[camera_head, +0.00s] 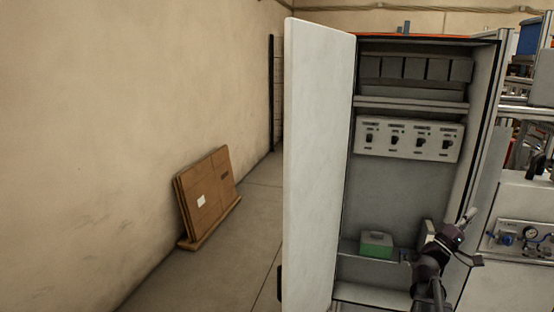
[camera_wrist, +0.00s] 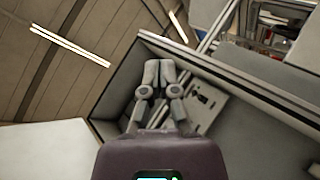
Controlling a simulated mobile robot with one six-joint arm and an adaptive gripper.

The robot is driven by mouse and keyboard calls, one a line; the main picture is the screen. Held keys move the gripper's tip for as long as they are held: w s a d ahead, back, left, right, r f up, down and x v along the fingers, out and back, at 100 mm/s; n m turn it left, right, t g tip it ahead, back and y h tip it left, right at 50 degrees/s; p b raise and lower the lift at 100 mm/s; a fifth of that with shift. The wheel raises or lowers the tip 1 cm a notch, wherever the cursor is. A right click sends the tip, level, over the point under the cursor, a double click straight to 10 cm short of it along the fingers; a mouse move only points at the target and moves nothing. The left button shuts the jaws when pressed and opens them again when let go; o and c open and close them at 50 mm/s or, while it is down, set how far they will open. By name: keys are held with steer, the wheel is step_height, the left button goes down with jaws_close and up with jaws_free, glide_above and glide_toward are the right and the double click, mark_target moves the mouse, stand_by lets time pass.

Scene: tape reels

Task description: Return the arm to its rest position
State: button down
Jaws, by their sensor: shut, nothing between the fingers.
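My arm shows at the lower right of the head view, in front of the open cabinet (camera_head: 400,188). In the wrist view my gripper (camera_wrist: 158,68) is in the middle, its two fingers together with nothing between them. It points toward the inside of the cabinet, and the switch panel (camera_wrist: 205,108) shows just beyond and right of the fingers. In the head view my gripper (camera_head: 468,216) is small, near the cabinet's right side.
The white cabinet door (camera_head: 318,165) stands open at the left. The switch panel (camera_head: 408,139) is above. Flattened cardboard (camera_head: 207,193) leans on the left wall. Machinery (camera_head: 520,235) stands at the right.

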steer(key=w+a+f+n+t+y+p, duration=0.1)
steer(key=w+a+f+n+t+y, duration=0.25)
steer(key=w+a+t+y, duration=0.35)
steer(key=w+a+f+n+t+y+p, duration=0.1)
steer(key=w+a+f+n+t+y, duration=0.3)
steer(key=y, duration=0.5)
steer(key=w+a+f+m+g+y, duration=0.1)
steer(key=a+f+g+y, duration=0.1)
steer(key=a+f+y, duration=0.35)
steer(key=w+a+f+g+y, duration=0.1)
steer(key=a+f+g+y, duration=0.15)
steer(key=a, duration=0.55)
steer(key=s+a+f+m+g+y+p, duration=0.2)
steer(key=s+a+f+m+g+y, duration=0.15)
steer(key=s+a+f+g, duration=0.4)
steer(key=s+a+f+m+g, duration=0.2)
steer(key=s+m+g, duration=0.1)
steer(key=s, duration=0.4)
steer(key=s+a+f+m+g+h+p, duration=0.1)
steer(key=s+a+f+m+g, duration=0.1)
steer(key=s, duration=0.6)
steer(key=shift+a+m+g, duration=0.4)
steer(key=shift+a+g, duration=0.3)
steer(key=shift+a, duration=0.05)
